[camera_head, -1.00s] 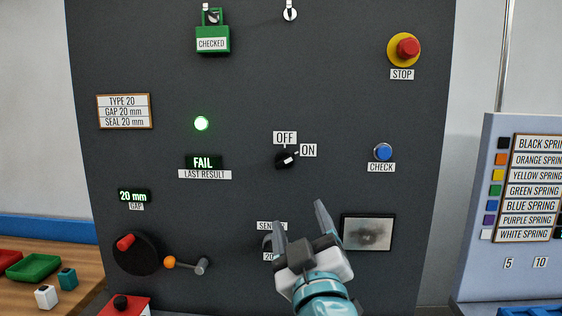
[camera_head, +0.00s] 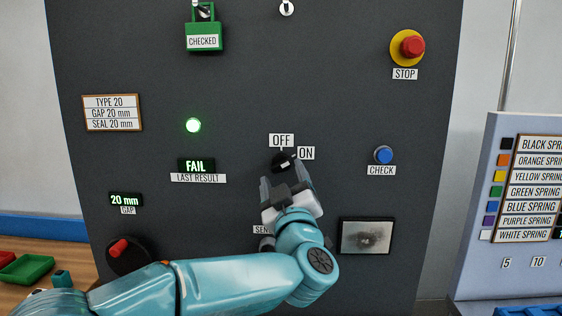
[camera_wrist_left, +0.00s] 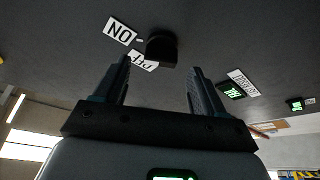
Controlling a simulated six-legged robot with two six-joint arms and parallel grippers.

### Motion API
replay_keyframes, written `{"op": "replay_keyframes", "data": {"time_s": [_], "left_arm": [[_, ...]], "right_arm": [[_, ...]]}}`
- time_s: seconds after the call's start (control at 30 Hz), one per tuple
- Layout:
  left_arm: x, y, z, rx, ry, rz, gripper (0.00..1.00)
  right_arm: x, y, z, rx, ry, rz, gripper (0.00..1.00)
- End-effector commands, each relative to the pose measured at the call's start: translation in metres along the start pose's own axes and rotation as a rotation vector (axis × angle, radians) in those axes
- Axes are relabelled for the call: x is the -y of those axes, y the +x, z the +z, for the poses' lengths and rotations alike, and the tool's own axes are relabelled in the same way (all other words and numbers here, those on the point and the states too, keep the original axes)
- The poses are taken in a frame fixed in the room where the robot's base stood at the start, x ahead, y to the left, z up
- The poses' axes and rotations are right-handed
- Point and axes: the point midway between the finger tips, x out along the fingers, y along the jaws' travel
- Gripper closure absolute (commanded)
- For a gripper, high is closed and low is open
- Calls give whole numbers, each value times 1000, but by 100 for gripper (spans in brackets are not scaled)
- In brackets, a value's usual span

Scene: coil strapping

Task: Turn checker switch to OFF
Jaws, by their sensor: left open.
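The checker switch is a black rotary knob (camera_head: 283,162) on the dark panel, between the OFF label (camera_head: 281,140) above and the ON label (camera_head: 306,153) to its upper right. Its white mark points toward ON. My left gripper (camera_head: 283,178) is open just below the knob in the head view, partly covering its lower edge. In the left wrist view the knob (camera_wrist_left: 161,47) is ahead of the open fingers (camera_wrist_left: 157,82), with nothing between them. My right gripper is not in view.
A green lit lamp (camera_head: 193,125) and a FAIL display (camera_head: 196,165) are left of the knob. A blue CHECK button (camera_head: 383,155) and red STOP button (camera_head: 412,47) are to the right. A green CHECKED padlock (camera_head: 204,38) hangs above. The panel around the knob is flat.

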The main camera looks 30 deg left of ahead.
Motion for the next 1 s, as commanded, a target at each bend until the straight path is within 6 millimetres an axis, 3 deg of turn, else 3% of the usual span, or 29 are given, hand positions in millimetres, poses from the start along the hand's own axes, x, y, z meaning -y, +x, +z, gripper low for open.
{"op": "replay_keyframes", "data": {"time_s": [0.2, 0.57, 0.73, 1.0], "left_arm": [[0, 31, 0, 0, 1, -1, 30], [1, 37, 1, 0, 0, 0, 30], [1, 36, 1, 0, 0, 0, 85], [1, 36, 2, 1, -15, -7, 86]], "right_arm": [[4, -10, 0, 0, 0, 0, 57], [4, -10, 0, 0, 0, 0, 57], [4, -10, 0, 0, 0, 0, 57], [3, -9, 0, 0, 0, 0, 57]]}}
